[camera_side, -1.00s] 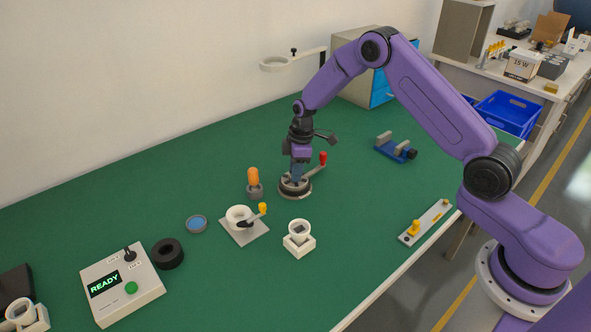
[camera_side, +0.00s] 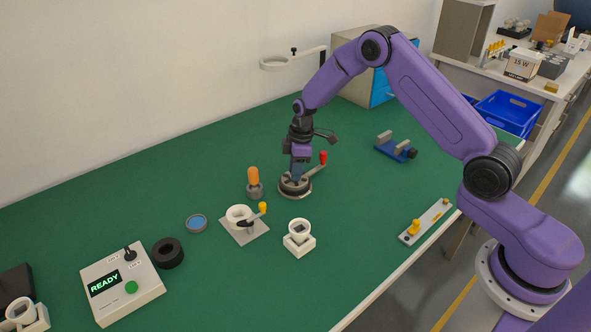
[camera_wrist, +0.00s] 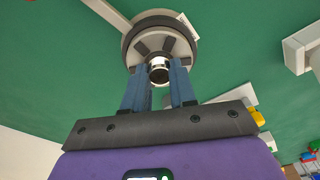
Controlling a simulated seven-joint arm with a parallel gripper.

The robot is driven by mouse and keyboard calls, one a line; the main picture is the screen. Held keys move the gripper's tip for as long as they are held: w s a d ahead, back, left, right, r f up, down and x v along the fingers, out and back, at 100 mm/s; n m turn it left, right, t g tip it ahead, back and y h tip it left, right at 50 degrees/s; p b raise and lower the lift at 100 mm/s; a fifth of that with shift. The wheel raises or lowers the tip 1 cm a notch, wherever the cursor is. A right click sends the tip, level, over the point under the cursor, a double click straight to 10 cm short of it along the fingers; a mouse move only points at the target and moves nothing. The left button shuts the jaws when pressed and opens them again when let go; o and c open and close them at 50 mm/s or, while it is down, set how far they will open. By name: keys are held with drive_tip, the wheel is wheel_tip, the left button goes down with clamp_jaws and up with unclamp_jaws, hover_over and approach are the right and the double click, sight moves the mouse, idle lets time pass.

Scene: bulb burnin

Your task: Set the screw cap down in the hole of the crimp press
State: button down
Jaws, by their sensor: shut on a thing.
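The crimp press (camera_side: 295,187) looks to be the round grey and dark base with a red-knobbed lever, standing on the green bench. In the wrist view the press (camera_wrist: 187,42) shows a pale ring with dark jaws around its middle. My gripper (camera_side: 296,178) points down right over the press. Its blue fingers are shut on the screw cap (camera_wrist: 159,70), a small shiny metal piece with a dark opening. The cap is in line with the middle of the press in the wrist view. The hole is hidden, and I cannot tell whether the cap touches it.
An orange-topped piece (camera_side: 253,180) stands close left of the press. A white ring fixture with a yellow knob (camera_side: 262,207) and a white cup stand (camera_side: 299,240) are nearer the front. A blue clamp (camera_side: 396,148) lies to the right. The bench between is clear.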

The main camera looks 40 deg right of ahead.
drive_tip(key=c, duration=0.8)
unclamp_jaws()
drive_tip(key=r, duration=0.5)
drive_tip(key=d+r, duration=0.1)
drive_tip(key=r, duration=0.5)
drive_tip(key=s+r, duration=0.1)
drive_tip(key=r, duration=0.5)
drive_tip(key=shift+d+r, duration=0.2)
drive_tip(key=shift+d, duration=0.2)
